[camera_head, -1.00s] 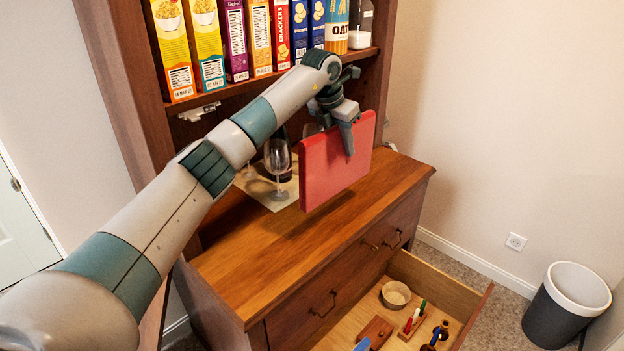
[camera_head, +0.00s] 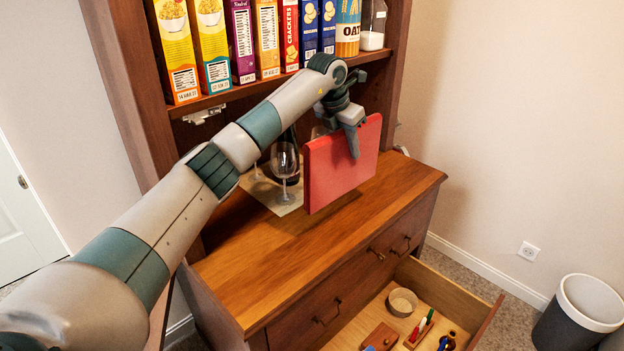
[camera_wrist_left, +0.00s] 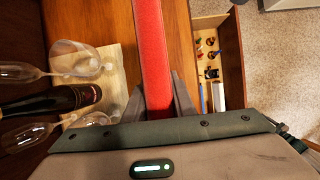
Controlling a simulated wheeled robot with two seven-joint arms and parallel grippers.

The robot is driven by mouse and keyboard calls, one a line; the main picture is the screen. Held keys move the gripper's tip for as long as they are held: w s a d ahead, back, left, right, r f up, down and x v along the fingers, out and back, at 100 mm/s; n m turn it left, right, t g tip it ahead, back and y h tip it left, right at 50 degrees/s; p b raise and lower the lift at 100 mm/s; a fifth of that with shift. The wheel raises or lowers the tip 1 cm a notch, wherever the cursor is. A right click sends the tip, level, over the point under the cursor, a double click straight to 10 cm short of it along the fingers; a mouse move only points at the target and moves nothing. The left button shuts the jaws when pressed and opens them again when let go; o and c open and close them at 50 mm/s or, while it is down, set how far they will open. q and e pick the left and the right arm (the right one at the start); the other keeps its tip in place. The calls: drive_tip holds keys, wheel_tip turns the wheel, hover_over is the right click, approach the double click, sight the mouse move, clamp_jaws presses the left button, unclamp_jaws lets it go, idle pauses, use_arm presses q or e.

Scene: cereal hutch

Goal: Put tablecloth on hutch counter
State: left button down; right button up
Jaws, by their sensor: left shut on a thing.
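The tablecloth is a flat red folded slab (camera_head: 338,170), held upright on its edge above the hutch counter (camera_head: 262,262). My left gripper (camera_head: 353,143) is shut on its upper edge. In the left wrist view the red tablecloth (camera_wrist_left: 153,60) runs away from between the fingers of my left gripper (camera_wrist_left: 158,100). A shadow lies on the wood below the tablecloth. The front and left part of the counter is bare wood. My right gripper is not in view.
Wine glasses (camera_head: 285,165) and a dark bottle (camera_wrist_left: 50,102) stand on a pale mat (camera_head: 262,192) behind the tablecloth. An open drawer (camera_head: 440,290) with small items juts out below the counter. Cereal boxes (camera_head: 212,45) fill the shelf above. A bin (camera_head: 578,318) stands at right.

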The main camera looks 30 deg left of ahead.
use_arm(q)
drive_tip(key=s+a+f+p, duration=0.2)
drive_tip(key=s+a+f, duration=0.2)
drive_tip(key=a, duration=0.4)
drive_tip(key=shift+a+f, duration=0.4)
drive_tip(key=shift+f, duration=0.4)
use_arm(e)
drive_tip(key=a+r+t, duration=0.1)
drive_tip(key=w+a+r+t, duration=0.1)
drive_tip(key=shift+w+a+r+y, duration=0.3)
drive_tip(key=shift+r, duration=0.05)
use_arm(q)
wheel_tip(320, 180, down, 4)
drive_tip(key=shift+p, duration=0.8)
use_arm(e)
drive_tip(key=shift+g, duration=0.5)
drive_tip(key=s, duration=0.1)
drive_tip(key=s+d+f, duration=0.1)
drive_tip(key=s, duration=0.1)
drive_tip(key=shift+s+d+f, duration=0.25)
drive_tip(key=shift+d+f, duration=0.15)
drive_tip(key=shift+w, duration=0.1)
